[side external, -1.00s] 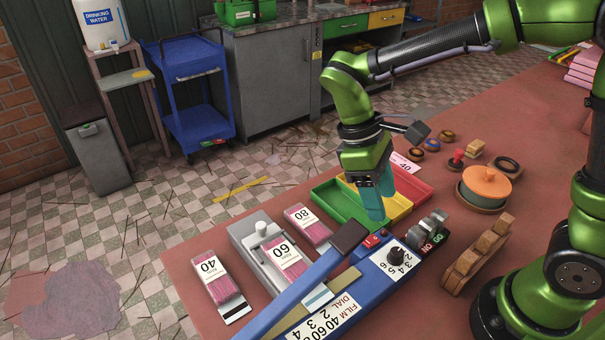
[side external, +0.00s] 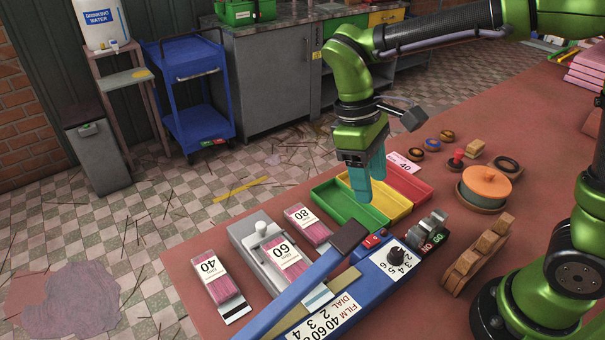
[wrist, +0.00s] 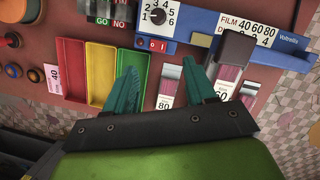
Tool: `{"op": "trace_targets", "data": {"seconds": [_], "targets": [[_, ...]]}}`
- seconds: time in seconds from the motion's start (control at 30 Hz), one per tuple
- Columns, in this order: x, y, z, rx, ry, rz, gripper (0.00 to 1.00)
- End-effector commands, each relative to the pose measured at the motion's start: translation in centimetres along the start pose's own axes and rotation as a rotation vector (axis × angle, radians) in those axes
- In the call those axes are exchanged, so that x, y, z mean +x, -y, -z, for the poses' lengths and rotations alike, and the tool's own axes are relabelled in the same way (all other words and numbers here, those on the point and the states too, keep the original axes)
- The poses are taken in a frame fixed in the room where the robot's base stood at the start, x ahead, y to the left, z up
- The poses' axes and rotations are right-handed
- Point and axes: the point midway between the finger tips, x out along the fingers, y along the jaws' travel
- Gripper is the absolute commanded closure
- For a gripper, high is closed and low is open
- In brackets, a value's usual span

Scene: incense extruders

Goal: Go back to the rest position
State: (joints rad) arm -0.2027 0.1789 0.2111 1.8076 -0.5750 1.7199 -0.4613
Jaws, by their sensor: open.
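My gripper (side external: 366,178) is open and empty, with teal fingers pointing down. In the side external view it hangs above the green tray and the yellow tray. In the wrist view the gripper (wrist: 163,92) shows its two fingers spread apart with nothing between them. Below it are the green tray (side external: 338,214), the yellow tray (side external: 399,208) and the red tray (side external: 420,190), which look empty. The blue sealing machine (side external: 385,262) with its dial (side external: 396,256) lies in front of the trays.
Packs labelled 40 (side external: 221,279), 60 (side external: 284,258) and 80 (side external: 308,223) are at the left. GO/NO blocks (side external: 432,235), a wooden block row (side external: 477,257) and an orange-lidded pot (side external: 486,184) are at the right. Bare red tabletop (side external: 530,150) lies behind the pot.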

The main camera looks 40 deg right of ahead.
Motion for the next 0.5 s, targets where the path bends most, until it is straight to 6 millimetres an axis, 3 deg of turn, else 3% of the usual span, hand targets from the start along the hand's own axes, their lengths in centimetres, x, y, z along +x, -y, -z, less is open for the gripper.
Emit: {"op": "trace_targets", "data": {"seconds": [0.5], "targets": [[-1.1,-4.8,-7.2,0.589,-0.724,0.251,0.45]]}}
